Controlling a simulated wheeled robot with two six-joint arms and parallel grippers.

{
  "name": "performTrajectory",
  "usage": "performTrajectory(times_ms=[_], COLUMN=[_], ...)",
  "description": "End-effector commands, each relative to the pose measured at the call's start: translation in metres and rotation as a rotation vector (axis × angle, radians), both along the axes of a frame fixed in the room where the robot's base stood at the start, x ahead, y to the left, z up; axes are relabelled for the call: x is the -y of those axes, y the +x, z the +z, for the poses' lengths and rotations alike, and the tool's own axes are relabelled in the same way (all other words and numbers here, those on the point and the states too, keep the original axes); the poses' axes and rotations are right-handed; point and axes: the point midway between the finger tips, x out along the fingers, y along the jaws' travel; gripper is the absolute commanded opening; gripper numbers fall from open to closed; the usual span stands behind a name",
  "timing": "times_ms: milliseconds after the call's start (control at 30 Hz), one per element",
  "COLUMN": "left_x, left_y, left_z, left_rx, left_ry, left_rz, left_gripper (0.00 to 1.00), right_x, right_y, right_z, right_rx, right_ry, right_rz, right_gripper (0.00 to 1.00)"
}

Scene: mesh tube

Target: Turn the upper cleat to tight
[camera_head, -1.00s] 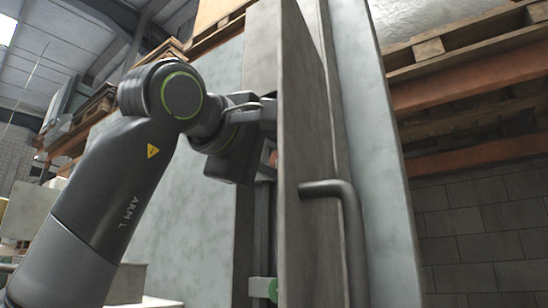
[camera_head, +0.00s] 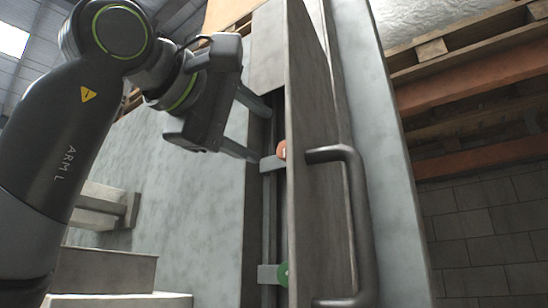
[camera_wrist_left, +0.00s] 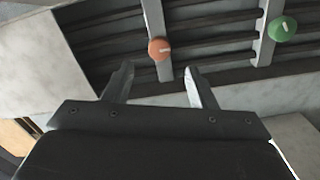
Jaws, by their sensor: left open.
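The upper cleat is an orange round knob (camera_head: 281,150) on a grey crossbar in the narrow recess, partly hidden by the panel edge. It also shows whole in the left wrist view (camera_wrist_left: 159,48), with a pale mark on its face. A green knob (camera_head: 283,274) sits lower on another bar and shows at the upper right in the left wrist view (camera_wrist_left: 282,28). My left gripper (camera_head: 260,131) is open and empty, its fingers pointing at the recess. In the left wrist view its fingertips (camera_wrist_left: 159,70) straddle the line to the orange knob, which lies beyond them. My right gripper is out of view.
A tall upright panel (camera_head: 318,180) with a dark bent handle (camera_head: 358,220) stands just right of the recess. A pale flat wall (camera_head: 200,210) lies to its left. Wooden pallets on an orange rack (camera_head: 465,85) stand at the right.

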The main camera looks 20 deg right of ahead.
Motion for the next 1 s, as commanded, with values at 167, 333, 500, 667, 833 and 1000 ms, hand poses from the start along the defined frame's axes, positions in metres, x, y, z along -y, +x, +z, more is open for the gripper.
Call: performTrajectory(times_ms=[167,333,500,667,833,1000], left_x=[-0.036,-0.061,-0.074,-0.077,-0.077,-0.077], left_y=[-0.028,-0.048,-0.058,-0.061,-0.061,-0.061], left_z=[-0.003,-0.002,-0.001,0.000,0.000,0.000], left_rx=[0.005,0.002,0.001,0.000,0.000,0.000], left_ry=[-0.002,-0.001,0.001,0.002,0.002,0.002], left_rz=[0.003,0.001,0.000,-0.001,-0.001,-0.001], left_gripper=[0.52,0.52,0.52,0.52,0.52,0.52], right_x=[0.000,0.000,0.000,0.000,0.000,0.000], right_y=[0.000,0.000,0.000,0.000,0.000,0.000], right_z=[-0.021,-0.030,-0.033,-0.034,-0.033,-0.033], right_rx=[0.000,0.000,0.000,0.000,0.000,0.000], right_ry=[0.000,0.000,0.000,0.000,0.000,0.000], right_rz=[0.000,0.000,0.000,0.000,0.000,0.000], right_gripper=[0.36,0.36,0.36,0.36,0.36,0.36])
